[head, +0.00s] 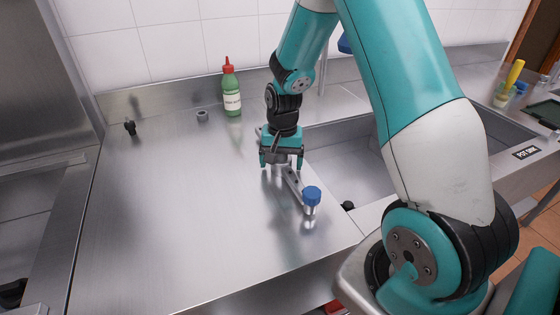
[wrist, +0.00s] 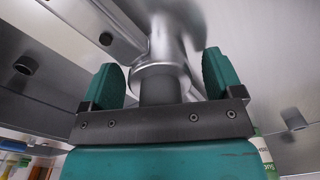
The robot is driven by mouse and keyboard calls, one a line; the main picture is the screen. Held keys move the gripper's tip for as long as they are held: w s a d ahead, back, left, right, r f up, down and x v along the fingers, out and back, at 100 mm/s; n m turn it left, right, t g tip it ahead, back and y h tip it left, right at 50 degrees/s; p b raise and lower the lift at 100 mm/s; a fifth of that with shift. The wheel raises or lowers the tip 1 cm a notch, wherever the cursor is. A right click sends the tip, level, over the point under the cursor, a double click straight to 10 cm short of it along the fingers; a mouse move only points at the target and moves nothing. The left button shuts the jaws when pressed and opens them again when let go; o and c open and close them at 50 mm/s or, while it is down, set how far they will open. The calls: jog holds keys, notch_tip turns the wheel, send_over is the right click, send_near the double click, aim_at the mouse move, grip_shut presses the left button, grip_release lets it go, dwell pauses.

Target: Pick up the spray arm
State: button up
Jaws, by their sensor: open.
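The spray arm (head: 292,184) is a narrow metal bar with dark holes, lying on the steel counter. In the wrist view, a shiny round metal hub (wrist: 158,74) stands between my fingers, with the bar (wrist: 85,28) running to the upper left. My gripper (head: 281,167) points down over the arm's middle and hides part of it. Its two teal fingers (wrist: 162,78) are open, one on each side of the hub, with gaps showing. A blue-capped piece (head: 312,194) is at the bar's near end; I cannot tell whether it is attached.
A green bottle (head: 231,88) with a red cap stands at the back near the wall. A small grey cylinder (head: 203,116) and a black fitting (head: 130,127) are to its left. The sink basin (head: 345,150) lies right of my gripper. The counter's left side (head: 160,200) is clear.

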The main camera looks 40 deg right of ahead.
jog(key=shift+c, duration=0.5)
jog(key=c, duration=1.1)
jog(key=shift+r, duration=0.1)
